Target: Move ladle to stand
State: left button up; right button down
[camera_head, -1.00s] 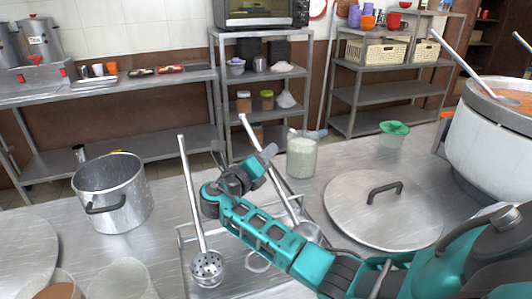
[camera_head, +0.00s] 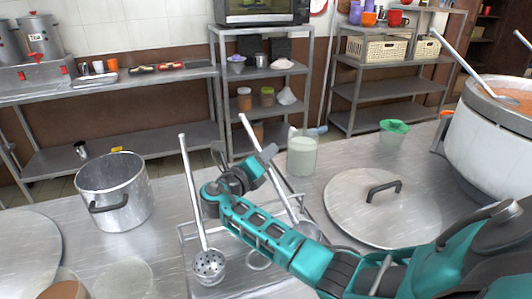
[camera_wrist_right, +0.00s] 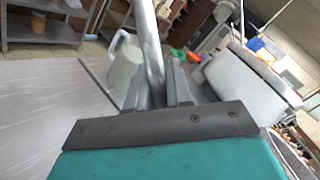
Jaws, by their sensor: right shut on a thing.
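A long-handled metal ladle (camera_head: 285,190) leans across the middle of the counter in the head view, with its bowl (camera_head: 311,231) low at the right, partly hidden by my arm. My right gripper (camera_head: 262,160) is at its handle. In the right wrist view the jaws (camera_wrist_right: 160,90) are closed around the metal handle (camera_wrist_right: 148,40). The low metal stand (camera_head: 232,279) shows behind and left of my forearm, with a ring near its middle. A perforated skimmer (camera_head: 210,264) rests at its left part, handle leaning up. My left gripper is not in view.
A pot (camera_head: 115,195) stands at the left. A clear jug (camera_head: 301,157) stands just beyond my right gripper. A large round lid (camera_head: 360,220) lies to the right, near a big stockpot (camera_head: 495,150). Counter between pot and skimmer is clear.

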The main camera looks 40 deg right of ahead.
jog(key=shift+f, duration=0.15)
dwell(0.3)
jog(key=c, duration=0.9)
grip_release()
jog(key=shift+c, duration=0.2)
jog(key=shift+f, duration=0.1)
jog(key=shift+a, duration=0.1)
jog(key=v, duration=1.2)
jog(key=shift+a, duration=0.35)
jog(key=shift+s, duration=0.1)
jog(key=shift+f, duration=0.15)
